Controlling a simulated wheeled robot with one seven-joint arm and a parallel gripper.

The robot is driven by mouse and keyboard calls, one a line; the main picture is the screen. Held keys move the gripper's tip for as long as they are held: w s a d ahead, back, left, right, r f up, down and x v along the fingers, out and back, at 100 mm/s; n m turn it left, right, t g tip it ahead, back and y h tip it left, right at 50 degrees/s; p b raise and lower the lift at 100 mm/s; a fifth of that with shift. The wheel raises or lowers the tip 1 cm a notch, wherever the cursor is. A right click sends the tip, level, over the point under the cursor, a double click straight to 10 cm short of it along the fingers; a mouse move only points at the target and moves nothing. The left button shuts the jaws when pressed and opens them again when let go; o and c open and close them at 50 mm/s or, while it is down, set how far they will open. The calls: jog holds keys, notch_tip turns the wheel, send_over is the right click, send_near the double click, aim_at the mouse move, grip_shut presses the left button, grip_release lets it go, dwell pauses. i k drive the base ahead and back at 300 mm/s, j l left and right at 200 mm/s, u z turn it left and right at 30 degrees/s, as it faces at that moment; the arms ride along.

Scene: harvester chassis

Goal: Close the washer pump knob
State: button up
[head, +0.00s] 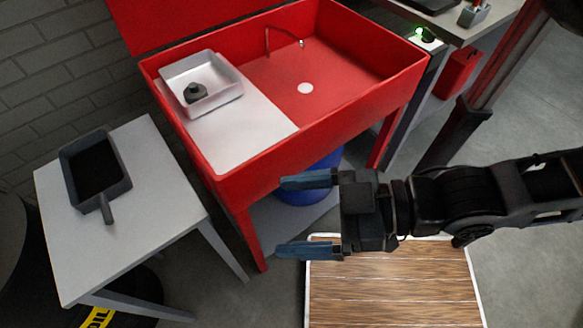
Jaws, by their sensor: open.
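The red parts washer (345,113) is an open basin on legs, with a thin spout (268,42) and a round pale drain (305,88). A small dark knob-like piece with a green glow (425,36) sits just past the basin's right corner; it looks like the pump knob, but it is too small to tell its position. My gripper (281,217) reaches in from the right, with its blue fingers spread apart and nothing between them. It appears in front of the washer's lower front, well away from the green-lit piece.
A white tray (234,86) with a dark part (194,92) rests on the washer's white shelf (225,148). A grey table (150,200) with a black pan (70,155) stands left. A bench (485,28) and red post (495,55) are right. A wooden mat (395,290) lies below my arm.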

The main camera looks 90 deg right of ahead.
aim_at(429, 36)
jog(key=z, duration=2.85)
jog(key=k+z, duration=0.25)
jog(key=k+l+z, duration=0.15)
jog(key=k+z, duration=0.15)
jog(key=k, duration=0.1)
